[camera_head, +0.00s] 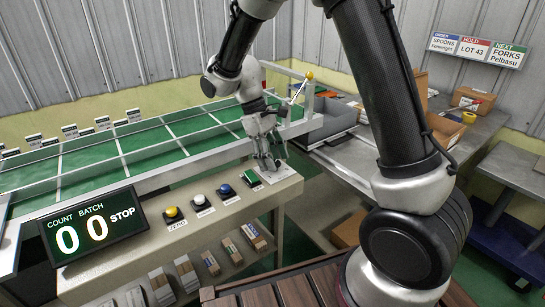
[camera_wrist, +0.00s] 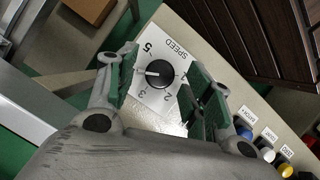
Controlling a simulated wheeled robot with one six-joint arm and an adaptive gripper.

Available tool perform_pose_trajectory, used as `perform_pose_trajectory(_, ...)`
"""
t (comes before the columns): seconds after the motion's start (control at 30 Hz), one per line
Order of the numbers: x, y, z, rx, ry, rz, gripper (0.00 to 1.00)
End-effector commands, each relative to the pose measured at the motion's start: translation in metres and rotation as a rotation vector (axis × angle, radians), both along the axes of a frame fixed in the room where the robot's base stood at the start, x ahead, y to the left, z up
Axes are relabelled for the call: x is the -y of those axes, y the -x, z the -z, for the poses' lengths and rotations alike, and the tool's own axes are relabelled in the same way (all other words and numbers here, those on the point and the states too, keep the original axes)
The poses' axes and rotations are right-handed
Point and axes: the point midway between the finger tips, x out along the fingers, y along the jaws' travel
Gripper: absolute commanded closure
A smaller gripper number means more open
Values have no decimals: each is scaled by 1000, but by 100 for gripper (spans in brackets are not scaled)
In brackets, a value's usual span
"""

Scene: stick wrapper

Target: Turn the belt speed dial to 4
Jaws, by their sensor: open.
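The belt speed dial (camera_wrist: 161,75) is a round black knob on a white plate (camera_wrist: 155,108) marked SPEED, with digits around it, in the wrist view. Its white pointer line points to the left of the picture, on the side between the 5 and the 3. The digit right at the line is hard to read. My gripper (camera_wrist: 160,64) is open, with one green-padded finger on each side of the knob and gaps between. In the head view my gripper (camera_head: 268,162) is low over the panel's right end and hides the knob; part of the white plate (camera_head: 281,175) shows.
Yellow (camera_head: 172,212), white (camera_head: 199,199) and blue (camera_head: 225,190) buttons and a green switch (camera_head: 251,178) sit left of the dial on the panel. A display (camera_head: 92,226) reads 00 and STOP. The green belt (camera_head: 125,150) runs behind. Small boxes stand in front.

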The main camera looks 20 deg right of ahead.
Motion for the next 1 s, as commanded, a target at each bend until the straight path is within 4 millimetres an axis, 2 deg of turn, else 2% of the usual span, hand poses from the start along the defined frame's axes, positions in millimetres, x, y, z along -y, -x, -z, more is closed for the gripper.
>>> perform_pose_trajectory(0.17, -1, -1, -4, 1, -1, 0, 49)
perform_pose_trajectory(0.27, -5, -6, -15, 3, -1, 0, 49)
perform_pose_trajectory(0.5, -17, -21, -64, 3, -2, -1, 49)
perform_pose_trajectory(0.7, -26, -31, -97, 2, -1, 0, 49)
perform_pose_trajectory(0.83, -29, -34, -108, 1, -1, 0, 49)
perform_pose_trajectory(1.0, -30, -35, -111, 0, 0, 0, 49)
